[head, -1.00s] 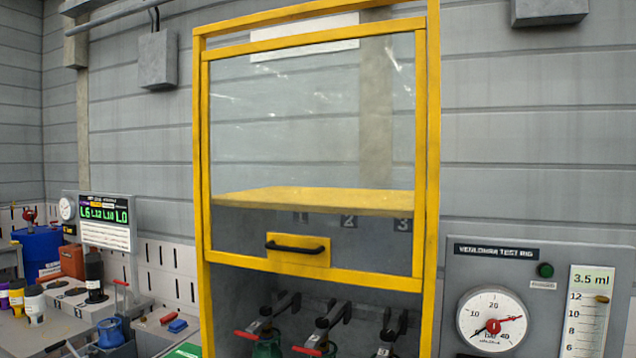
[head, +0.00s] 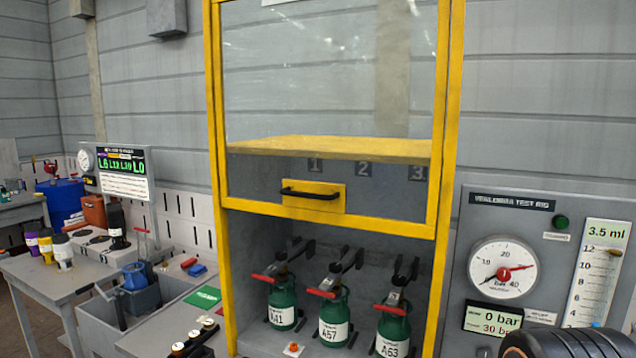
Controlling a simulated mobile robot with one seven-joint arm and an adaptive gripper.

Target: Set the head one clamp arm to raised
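The head one clamp (head: 290,256) is a dark arm with a red handle (head: 262,278) at the left station in the yellow-framed cabinet, below the number 1 plate (head: 315,165). Its red handle points left and lies nearly level, just above a green cylinder labelled A41 (head: 283,308). Whether this clamp presses on the cylinder cannot be told. Heads two and three have similar clamps with red handles (head: 320,293) and (head: 389,309), over green cylinders A57 (head: 333,320) and A63 (head: 393,335). No gripper fingers show in the head view.
The clear guard (head: 330,80) with its black handle (head: 310,193) is up; the opening below is free. A gauge panel (head: 545,215) stands right, reading 0 bar. A bench with bottles (head: 62,250) stands left.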

